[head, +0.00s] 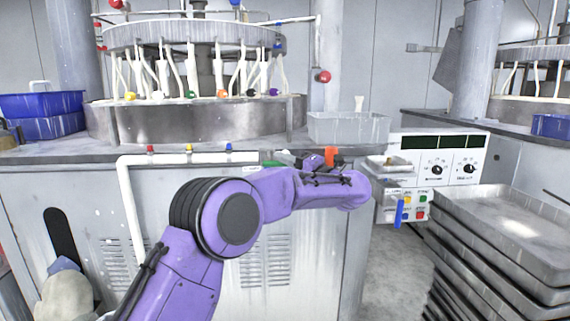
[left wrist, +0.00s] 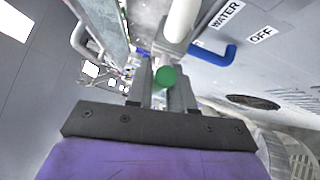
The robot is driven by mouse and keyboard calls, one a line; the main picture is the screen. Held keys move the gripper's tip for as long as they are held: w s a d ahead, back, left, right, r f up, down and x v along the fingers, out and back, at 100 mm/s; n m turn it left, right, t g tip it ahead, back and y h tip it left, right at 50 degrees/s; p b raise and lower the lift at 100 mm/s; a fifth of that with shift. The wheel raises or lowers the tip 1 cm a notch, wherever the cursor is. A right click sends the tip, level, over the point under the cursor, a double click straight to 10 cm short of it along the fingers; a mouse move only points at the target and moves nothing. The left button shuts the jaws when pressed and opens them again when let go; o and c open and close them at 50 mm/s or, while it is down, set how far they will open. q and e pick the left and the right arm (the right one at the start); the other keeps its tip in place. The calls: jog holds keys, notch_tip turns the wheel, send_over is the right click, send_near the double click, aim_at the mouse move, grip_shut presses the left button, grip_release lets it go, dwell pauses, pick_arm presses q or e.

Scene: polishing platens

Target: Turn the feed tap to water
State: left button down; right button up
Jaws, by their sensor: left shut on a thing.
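My left gripper (left wrist: 162,92) is shut on a green round-ended handle (left wrist: 166,77), which shows between its two grey fingers in the left wrist view. A white pipe (left wrist: 183,20) runs just beyond the fingers. On the grey panel beside it are a WATER label (left wrist: 228,13) and an OFF label (left wrist: 262,37), with a bent blue handle (left wrist: 218,56) near them. In the head view the left gripper (head: 290,160) is at the counter's front edge, partly hidden behind my purple arm. How the green handle joins the tap is hidden. My right gripper is not in view.
A polishing machine (head: 195,121) stands on the counter behind the arm, with a grey tray (head: 348,128) to its right. A control panel (head: 440,157) has a hanging blue lever (head: 400,213). Stacked metal trays (head: 505,235) stand at right. A white pipe (head: 128,190) runs along the cabinet front.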

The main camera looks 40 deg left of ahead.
pick_arm(q)
jog(key=shift+r, duration=0.15)
dwell(0.3)
jog(key=c, duration=1.1)
grip_release()
jog(key=shift+s+a, duration=0.1)
jog(key=d+f, duration=0.1)
jog(key=d, duration=0.9)
jog(key=shift+d+f+p, duration=0.25)
jog(key=shift+p, duration=0.2)
